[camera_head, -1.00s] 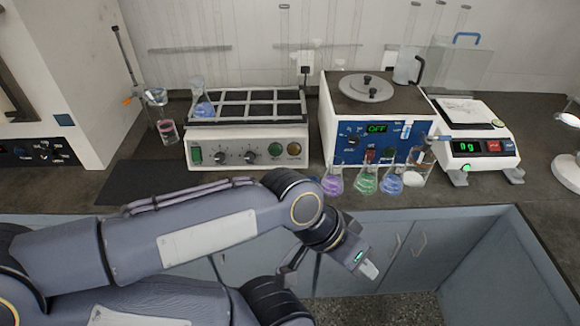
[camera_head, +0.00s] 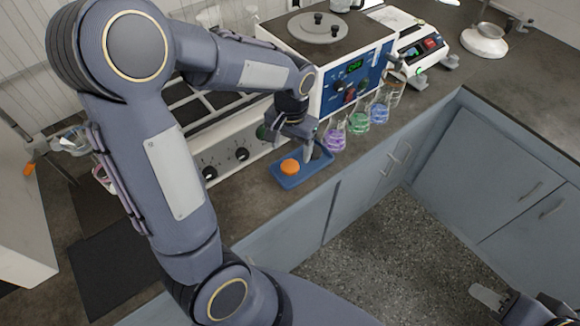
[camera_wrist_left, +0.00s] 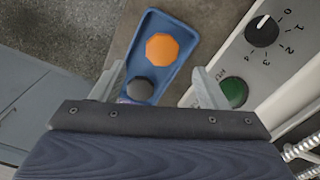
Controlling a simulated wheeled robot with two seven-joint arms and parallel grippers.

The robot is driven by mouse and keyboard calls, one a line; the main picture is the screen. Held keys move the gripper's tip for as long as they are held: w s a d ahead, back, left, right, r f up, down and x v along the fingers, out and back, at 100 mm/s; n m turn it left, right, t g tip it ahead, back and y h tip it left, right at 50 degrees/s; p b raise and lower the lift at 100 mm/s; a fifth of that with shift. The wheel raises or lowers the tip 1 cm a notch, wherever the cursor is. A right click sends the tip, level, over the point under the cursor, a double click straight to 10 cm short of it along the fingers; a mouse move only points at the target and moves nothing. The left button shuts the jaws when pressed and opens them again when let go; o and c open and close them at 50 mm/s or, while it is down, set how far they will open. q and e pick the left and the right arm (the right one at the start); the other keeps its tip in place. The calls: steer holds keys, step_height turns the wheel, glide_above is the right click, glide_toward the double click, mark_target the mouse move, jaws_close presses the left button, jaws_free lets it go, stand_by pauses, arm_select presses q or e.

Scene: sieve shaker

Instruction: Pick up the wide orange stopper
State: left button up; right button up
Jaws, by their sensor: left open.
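The wide orange stopper (camera_head: 290,167) sits in a small blue tray (camera_head: 304,176) at the counter's front edge. In the left wrist view the orange stopper (camera_wrist_left: 162,47) lies beyond the fingertips, towards the far end of the tray (camera_wrist_left: 154,21). A dark grey stopper (camera_wrist_left: 139,89) lies in the near end, between my fingers in that view. My left gripper (camera_head: 295,144) is open and empty, above and just behind the tray; its spread fingers show in the wrist view (camera_wrist_left: 160,82). My right gripper (camera_head: 489,296) is partly visible at the bottom right; its opening is unclear.
Flasks with purple (camera_head: 335,140), green (camera_head: 358,123) and blue (camera_head: 379,112) liquid stand right of the tray.

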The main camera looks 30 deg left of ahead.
mark_target(290, 165)
arm_select(q)
step_height(290, 165, down, 7)
steer(key=shift+a+r, duration=0.1)
steer(key=shift+a, duration=0.05)
steer(key=c, duration=1.1)
steer(key=shift+o, duration=0.2)
